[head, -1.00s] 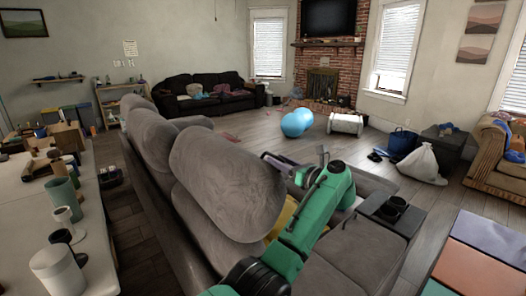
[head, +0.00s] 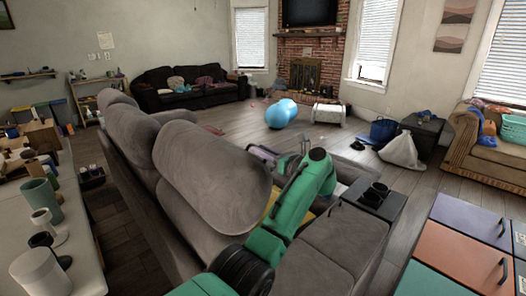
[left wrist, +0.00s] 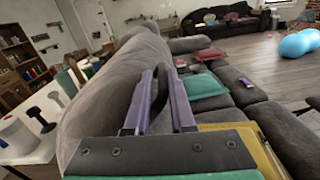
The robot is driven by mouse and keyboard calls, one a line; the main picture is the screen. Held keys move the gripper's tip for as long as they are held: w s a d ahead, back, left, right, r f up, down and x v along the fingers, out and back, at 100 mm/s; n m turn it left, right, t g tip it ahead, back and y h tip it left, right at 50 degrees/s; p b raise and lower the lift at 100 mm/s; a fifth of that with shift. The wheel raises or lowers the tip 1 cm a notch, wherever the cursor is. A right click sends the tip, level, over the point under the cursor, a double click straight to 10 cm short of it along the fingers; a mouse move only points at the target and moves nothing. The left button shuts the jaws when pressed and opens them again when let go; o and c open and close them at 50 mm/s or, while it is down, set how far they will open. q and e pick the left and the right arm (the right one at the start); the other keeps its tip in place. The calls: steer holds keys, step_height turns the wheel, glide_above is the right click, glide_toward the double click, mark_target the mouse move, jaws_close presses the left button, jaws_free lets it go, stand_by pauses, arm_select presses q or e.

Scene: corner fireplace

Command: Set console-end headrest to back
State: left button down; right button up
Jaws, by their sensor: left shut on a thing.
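The console-end headrest (head: 212,175) is the nearest grey, rounded headrest of the sofa and tilts up from the backrest. My left arm reaches over the seat in front of it. My left gripper (head: 264,154) shows partly at the headrest's far right edge, with purple fingers. In the left wrist view my left gripper (left wrist: 162,100) is shut on a dark grey piece between its fingers, next to the headrest's grey surface (left wrist: 110,90). It seems to be the headrest's edge. The exact contact is hidden in the head view. My right gripper is not in view.
The console (head: 370,199) with two dark cup holders stands at the sofa's near end. A cluttered white table (head: 85,265) runs along the left. A cabinet with coloured panels (head: 462,250) is at lower right.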

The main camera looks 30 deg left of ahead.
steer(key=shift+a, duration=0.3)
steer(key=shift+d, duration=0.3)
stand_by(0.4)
